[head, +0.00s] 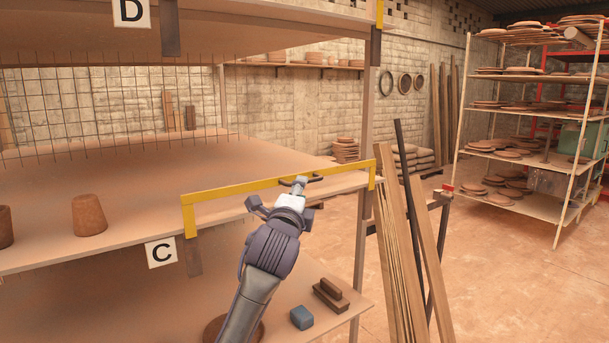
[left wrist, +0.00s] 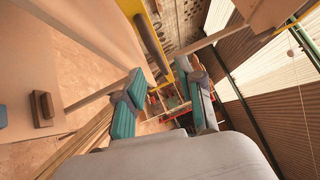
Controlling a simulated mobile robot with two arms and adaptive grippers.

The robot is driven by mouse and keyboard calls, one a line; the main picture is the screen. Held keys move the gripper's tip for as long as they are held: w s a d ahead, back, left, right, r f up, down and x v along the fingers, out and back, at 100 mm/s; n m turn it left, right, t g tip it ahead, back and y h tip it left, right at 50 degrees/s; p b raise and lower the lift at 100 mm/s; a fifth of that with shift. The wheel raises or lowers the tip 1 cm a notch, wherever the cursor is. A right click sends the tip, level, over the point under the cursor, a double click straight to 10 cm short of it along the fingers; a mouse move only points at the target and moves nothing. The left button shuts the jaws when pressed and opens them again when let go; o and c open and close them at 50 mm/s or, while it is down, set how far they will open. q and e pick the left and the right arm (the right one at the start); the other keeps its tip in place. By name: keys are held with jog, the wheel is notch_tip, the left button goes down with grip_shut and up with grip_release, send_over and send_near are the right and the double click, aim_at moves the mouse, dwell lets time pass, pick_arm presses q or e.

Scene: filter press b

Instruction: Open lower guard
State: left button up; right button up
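The lower guard is a yellow bar (head: 235,185) along the front of shelf C, level and across the shelf opening. A dark handle (head: 316,179) sits on it, right of its middle. My left gripper (head: 291,197) is at the guard near this handle, with its arm coming up from below. In the left wrist view, its two teal-padded fingers (left wrist: 163,86) stand apart. Contact cannot be told. My right gripper is in neither view.
Clay pots (head: 89,215) stand on shelf C at the left. A blue block (head: 301,317) and a brown brush-like block (head: 331,295) lie on the lower shelf. Wooden planks (head: 400,250) lean at the right end. Open floor lies beyond, before a rack (head: 462,110).

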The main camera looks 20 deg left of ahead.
pick_arm(q)
jog(key=shift+w+a+r+p, duration=0.15)
jog(key=shift+w+p, duration=0.1)
jog(key=shift+w, duration=0.65)
jog(key=shift+w+a+r+p, duration=0.1)
jog(key=shift+w+p, duration=0.15)
jog(key=shift+w, duration=0.65)
jog(key=shift+w+a+r+p, duration=0.15)
jog(key=shift+w+p, duration=0.1)
jog(key=shift+w, duration=0.65)
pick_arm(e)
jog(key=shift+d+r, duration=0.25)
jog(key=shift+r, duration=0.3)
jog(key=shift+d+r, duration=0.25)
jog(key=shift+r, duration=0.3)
pick_arm(q)
jog(key=shift+d, duration=0.1)
grip_shut()
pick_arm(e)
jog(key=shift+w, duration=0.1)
pick_arm(q)
jog(key=shift+f, duration=0.1)
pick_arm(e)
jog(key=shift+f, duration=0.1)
